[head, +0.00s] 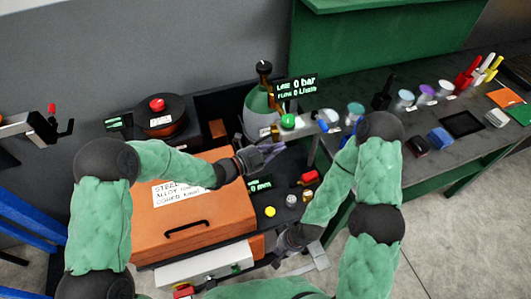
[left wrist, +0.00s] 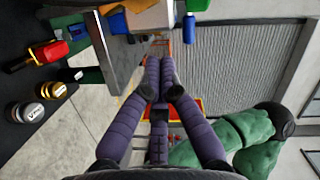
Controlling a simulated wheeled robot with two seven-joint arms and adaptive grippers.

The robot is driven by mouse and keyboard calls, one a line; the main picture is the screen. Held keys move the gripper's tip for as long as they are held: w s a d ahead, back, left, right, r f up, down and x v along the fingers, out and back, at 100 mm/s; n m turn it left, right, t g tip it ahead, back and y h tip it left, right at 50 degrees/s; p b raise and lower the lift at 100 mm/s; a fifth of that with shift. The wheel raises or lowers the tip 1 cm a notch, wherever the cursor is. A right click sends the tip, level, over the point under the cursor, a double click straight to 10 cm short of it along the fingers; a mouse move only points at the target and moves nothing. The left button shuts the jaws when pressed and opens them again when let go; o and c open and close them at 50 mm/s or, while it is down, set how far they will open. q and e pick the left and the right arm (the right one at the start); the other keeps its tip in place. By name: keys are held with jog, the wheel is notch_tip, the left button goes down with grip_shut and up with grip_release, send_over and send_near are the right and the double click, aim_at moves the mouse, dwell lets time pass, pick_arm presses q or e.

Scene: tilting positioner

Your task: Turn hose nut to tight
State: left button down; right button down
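I cannot pick out the hose nut for certain in either view. The green gas bottle (head: 258,103) stands upright at the back centre, with a dark fitting on its top. A display (head: 296,88) beside it reads line 0 bar and flow 0. My left gripper (head: 272,152) is in front of the bottle, above the right edge of the orange case. In the left wrist view its purple fingers (left wrist: 159,68) lie nearly together, with nothing visible between them. My right gripper (head: 308,258) is low at the front centre, pointing right; its fingers are too unclear to judge.
The orange case (head: 188,220) fills the left of the bench. A brass knob (left wrist: 53,90), a silver knob (left wrist: 28,112) and a red-handled part (left wrist: 35,55) sit close together. A green button (head: 288,121) is near the bottle. Cups and tools stand on the right bench (head: 465,152).

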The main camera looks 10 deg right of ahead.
aim_at(279, 137)
pick_arm(q)
jog(key=shift+w+a+f, duration=0.15)
jog(key=shift+w+f, duration=0.1)
jog(key=shift+w, duration=0.3)
jog(key=shift+w+a+f, duration=0.2)
jog(key=shift+w, duration=0.35)
jog(key=shift+w+a+f, duration=0.15)
jog(key=shift+w+f, duration=0.1)
jog(key=shift+w, duration=0.3)
jog(key=m+b, duration=0.2)
jog(key=b, duration=0.3)
jog(key=w+f+m+b, duration=0.1)
jog(key=b, duration=0.5)
jog(key=shift+w+a+f+m+t+h, duration=0.1)
jog(key=shift+a+f+m+t+h, duration=0.1)
jog(key=shift+m+t+h, duration=0.15)
jog(key=shift+r+m+b, duration=0.1)
jog(key=shift+m+b, duration=0.15)
jog(key=shift+b, duration=0.25)
jog(key=shift+w+r, duration=0.1)
jog(key=shift+r, duration=0.05)
